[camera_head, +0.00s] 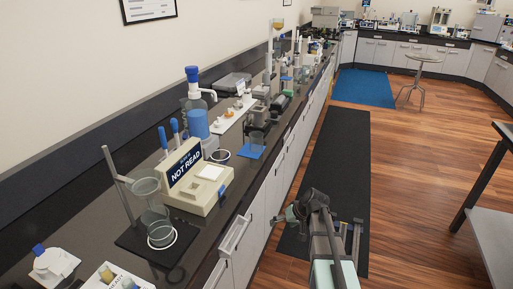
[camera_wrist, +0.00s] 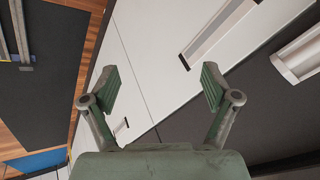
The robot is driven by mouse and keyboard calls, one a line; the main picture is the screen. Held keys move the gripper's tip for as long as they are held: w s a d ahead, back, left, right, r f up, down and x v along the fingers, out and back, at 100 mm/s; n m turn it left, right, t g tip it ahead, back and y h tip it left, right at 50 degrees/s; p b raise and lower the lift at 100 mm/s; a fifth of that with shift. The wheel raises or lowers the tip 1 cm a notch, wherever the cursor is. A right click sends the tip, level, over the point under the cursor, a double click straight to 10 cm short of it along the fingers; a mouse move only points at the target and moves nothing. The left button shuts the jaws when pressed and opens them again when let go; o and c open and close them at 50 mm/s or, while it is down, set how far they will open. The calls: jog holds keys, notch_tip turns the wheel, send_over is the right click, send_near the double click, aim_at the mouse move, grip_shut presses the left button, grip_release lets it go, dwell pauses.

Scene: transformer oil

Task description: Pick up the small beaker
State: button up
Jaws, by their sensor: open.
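A small clear glass beaker (camera_head: 257,138) appears to stand on a blue mat (camera_head: 249,152) near the front edge of the black counter. Another clear glass vessel (camera_head: 160,234) stands under a funnel on a stand, nearer to me; I cannot tell for certain which one is the small beaker. My gripper (camera_head: 291,214) is out over the floor, right of the counter and apart from both. In the wrist view my gripper (camera_wrist: 160,88) is open, its two green fingers wide apart with nothing between them. No beaker shows in the wrist view.
A beige instrument marked NOT READ (camera_head: 198,180) stands between the two vessels. A blue-capped bottle (camera_head: 194,92) and several devices line the counter behind. The aisle over the dark floor mat (camera_head: 335,150) is clear.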

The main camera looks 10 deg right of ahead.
jog(key=w+d+r+n+t+y, duration=0.1)
jog(key=w+r+t, duration=0.1)
jog(key=w+r, duration=0.45)
jog(key=w+d+r+n+t, duration=0.15)
jog(key=w+r, duration=0.25)
jog(key=r, duration=0.6)
jog(key=n+t+y, duration=0.3)
jog(key=n, duration=0.2)
send_near(261, 138)
jog(key=shift+m, duration=0.25)
jog(key=p+x, duration=0.3)
jog(key=x, duration=0.5)
jog(key=shift+s, duration=0.1)
jog(key=p+x, duration=0.3)
jog(key=x, duration=0.2)
jog(key=shift+d+r, duration=0.1)
jog(key=shift+d, duration=0.05)
jog(key=shift+f, duration=0.2)
jog(key=c, duration=1.4)
